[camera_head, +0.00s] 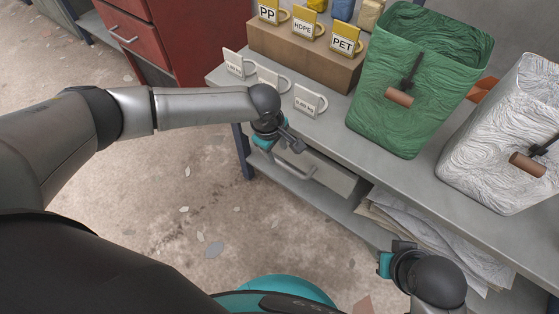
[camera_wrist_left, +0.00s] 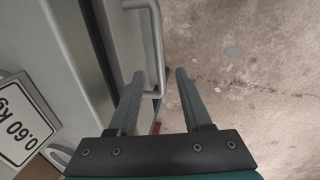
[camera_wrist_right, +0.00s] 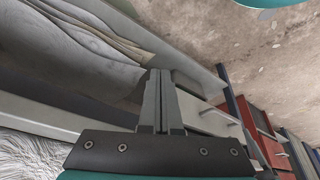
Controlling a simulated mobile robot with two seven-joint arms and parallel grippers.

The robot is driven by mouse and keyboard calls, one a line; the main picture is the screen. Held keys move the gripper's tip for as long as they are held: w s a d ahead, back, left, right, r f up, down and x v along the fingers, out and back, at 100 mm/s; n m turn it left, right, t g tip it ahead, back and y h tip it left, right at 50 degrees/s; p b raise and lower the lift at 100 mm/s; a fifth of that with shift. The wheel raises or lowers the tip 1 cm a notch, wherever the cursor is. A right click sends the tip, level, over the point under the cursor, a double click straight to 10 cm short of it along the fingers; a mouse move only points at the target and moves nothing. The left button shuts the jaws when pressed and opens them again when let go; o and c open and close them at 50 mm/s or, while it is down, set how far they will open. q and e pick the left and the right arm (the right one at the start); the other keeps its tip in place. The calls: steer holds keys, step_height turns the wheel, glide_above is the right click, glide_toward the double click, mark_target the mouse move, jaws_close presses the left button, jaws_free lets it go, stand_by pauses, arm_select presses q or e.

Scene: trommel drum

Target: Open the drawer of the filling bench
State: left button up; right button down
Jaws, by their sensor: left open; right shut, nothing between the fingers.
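The filling bench (camera_head: 398,175) has a light grey drawer (camera_head: 335,176) under its top, with a bar handle (camera_head: 301,174) on the front. The drawer looks shut. My left gripper (camera_head: 290,145) is open just above the handle. In the left wrist view the handle (camera_wrist_left: 155,45) runs down to between the two fingers (camera_wrist_left: 158,85); I cannot tell whether they touch it. My right gripper (camera_head: 388,262) is shut and empty, low in front of the bench's lower shelf. Its closed fingers show in the right wrist view (camera_wrist_right: 159,85), and the drawer (camera_wrist_right: 200,117) lies beyond them.
Labelled weight cards (camera_head: 310,101) stand near the bench's front edge above the drawer. A green sack (camera_head: 400,105) and a white sack (camera_head: 497,150) stand on top. Folded sacks (camera_head: 425,232) fill the lower shelf. A red cabinet (camera_head: 185,40) stands behind left. The floor (camera_head: 200,200) before the drawer is clear.

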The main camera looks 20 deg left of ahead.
mark_target(280, 163)
arm_select(q)
steer(key=f, duration=0.1)
steer(key=f+b, duration=0.2)
steer(key=shift+w+d+f, duration=0.15)
steer(key=shift+w, duration=0.15)
steer(key=shift+f, duration=0.25)
steer(key=shift+w+f+b, duration=0.15)
steer(key=shift+f+b, duration=0.35)
steer(key=shift+b, duration=0.05)
steer(key=shift+w+f+b, duration=0.1)
steer(key=shift+f+b, duration=0.2)
steer(key=shift+f, duration=0.2)
arm_select(e)
steer(key=w+a+r+t+y, duration=0.2)
steer(key=w+a+r+t, duration=0.1)
steer(key=a+t, duration=0.1)
steer(key=shift+w+a+r+n, duration=0.15)
steer(key=shift+w+n, duration=0.15)
steer(key=shift+w, duration=0.1)
arm_select(q)
steer(key=shift+c, duration=0.3)
jaws_close()
